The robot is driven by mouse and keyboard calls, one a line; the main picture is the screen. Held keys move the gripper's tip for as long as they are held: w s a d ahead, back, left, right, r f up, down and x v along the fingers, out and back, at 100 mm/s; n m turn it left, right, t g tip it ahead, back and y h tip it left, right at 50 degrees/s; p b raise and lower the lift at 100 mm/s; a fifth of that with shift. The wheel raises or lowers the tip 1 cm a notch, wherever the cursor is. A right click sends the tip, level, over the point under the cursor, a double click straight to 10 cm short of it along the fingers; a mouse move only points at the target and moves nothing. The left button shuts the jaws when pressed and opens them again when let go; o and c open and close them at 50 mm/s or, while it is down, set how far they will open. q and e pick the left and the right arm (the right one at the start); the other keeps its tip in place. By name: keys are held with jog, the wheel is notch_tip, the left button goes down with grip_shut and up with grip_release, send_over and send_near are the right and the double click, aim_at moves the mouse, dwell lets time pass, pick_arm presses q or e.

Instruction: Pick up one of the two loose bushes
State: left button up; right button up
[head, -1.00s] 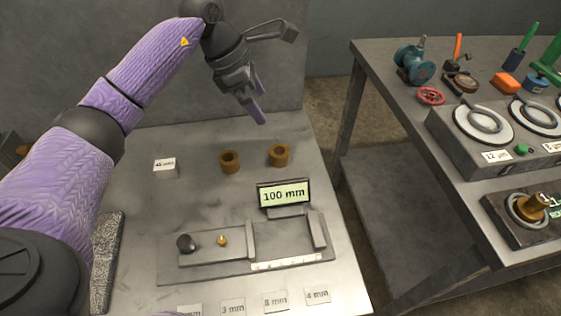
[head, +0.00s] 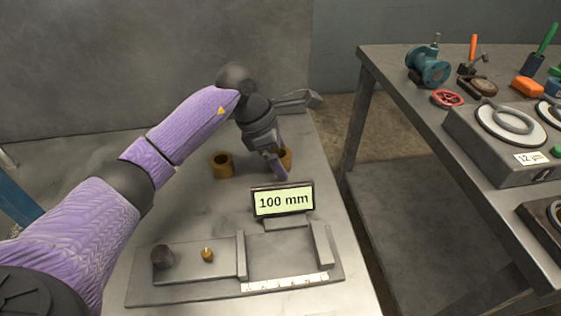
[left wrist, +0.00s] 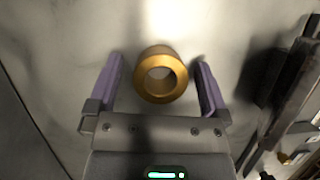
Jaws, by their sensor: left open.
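Two brown-gold bushes stand upright on the grey table. The left bush (head: 222,165) is free and fully seen in the head view. The right bush (head: 287,157) is partly hidden behind my left gripper (head: 277,166). In the left wrist view the bush (left wrist: 161,74) lies between the two purple fingers of the left gripper (left wrist: 160,88), with a gap on each side. The left gripper is open and empty, close over that bush. My right gripper does not show.
A display reading "100 mm" (head: 284,200) stands just in front of the right bush, with a sliding gauge fixture (head: 190,285) nearer. A second table (head: 385,95) with valves and dials is at the right, across a gap.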

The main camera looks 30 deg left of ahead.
pick_arm(q)
jog(key=c, duration=1.3)
jog(key=shift+r, duration=0.1)
grip_shut()
